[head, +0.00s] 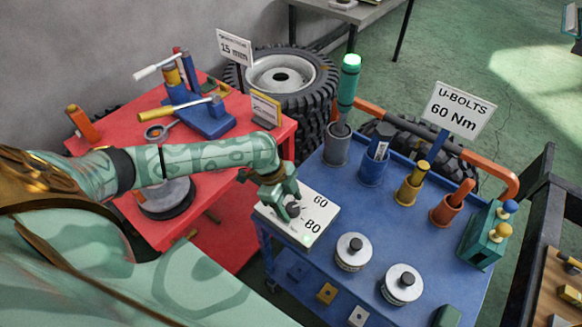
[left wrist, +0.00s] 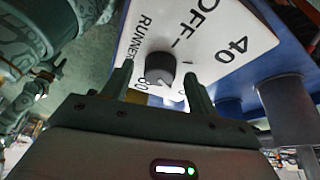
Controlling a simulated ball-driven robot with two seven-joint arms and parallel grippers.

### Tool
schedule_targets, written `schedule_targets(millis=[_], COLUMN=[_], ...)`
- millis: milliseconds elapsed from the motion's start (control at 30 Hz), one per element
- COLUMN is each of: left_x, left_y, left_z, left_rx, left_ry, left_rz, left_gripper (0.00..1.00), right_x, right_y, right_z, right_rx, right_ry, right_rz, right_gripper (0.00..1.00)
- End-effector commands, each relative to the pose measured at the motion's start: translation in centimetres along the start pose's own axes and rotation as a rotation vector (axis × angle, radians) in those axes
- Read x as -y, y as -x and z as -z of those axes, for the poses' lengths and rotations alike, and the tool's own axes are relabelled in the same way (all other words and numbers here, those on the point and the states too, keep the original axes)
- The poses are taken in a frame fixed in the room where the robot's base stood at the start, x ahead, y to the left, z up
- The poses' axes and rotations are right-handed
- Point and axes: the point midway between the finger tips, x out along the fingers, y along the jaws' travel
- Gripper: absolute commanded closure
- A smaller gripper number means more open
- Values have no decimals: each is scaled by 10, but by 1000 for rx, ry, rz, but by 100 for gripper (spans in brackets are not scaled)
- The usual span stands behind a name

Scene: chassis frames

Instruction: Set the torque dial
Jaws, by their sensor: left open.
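The torque dial is a dark round knob (head: 293,210) on a white panel (head: 318,215) at the near-left corner of the blue cart. In the head view the panel reads 60 and 80. In the left wrist view the knob (left wrist: 160,69) stands out from the panel (left wrist: 200,28), with OFF, 40 and RUNNER readable; a number by the knob is partly hidden. A light mark shows on the knob; its exact pointing is unclear. My left gripper (head: 281,200) is open at the dial, its two fingers (left wrist: 157,78) on either side of the knob with gaps showing. My right gripper is out of view.
A sign (head: 458,108) reads U-BOLTS 60 Nm. The blue cart (head: 330,190) carries a green-topped tool (head: 348,85), several coloured cups and two silver round weights (head: 353,252). A red table (head: 110,150) with a blue press stands left; tyres (head: 285,80) lie behind.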

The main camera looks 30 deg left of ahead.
Motion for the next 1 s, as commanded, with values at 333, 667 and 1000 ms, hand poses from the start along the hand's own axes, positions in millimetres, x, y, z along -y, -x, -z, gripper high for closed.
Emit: schedule_targets(millis=[333,667,1000], left_x=[0,0,-1], left_y=[-5,-5,-1], left_z=[0,0,2], left_rx=[0,0,0], left_ry=[0,1,92], left_rz=[0,1,39], left_gripper=[41,86,86], right_x=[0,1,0], right_y=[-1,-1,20], right_z=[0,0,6], right_rx=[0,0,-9], right_ry=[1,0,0], right_rz=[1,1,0], right_gripper=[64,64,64])
